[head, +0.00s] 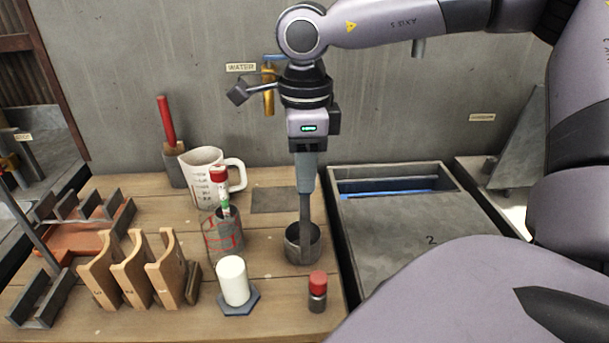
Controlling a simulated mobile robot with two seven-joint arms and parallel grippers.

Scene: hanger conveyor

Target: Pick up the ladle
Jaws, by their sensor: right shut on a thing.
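The ladle (305,212) is dark grey, with a flat upright handle running down to a round cup (291,245). It stands upright at the right side of the wooden table, near the grey bin. My right gripper (307,178) points straight down from above and is shut on the top of the ladle's handle. I cannot tell whether the cup's bottom touches the table. My left gripper is not in view.
A white measuring jug (204,180), a can (224,236) with a red-capped tube, a white cylinder (233,278) and a red-capped vial (317,292) stand nearby. Wooden arched pieces (131,272) are at left. The grey bin (420,230) is right. A brass tap (268,92) is behind.

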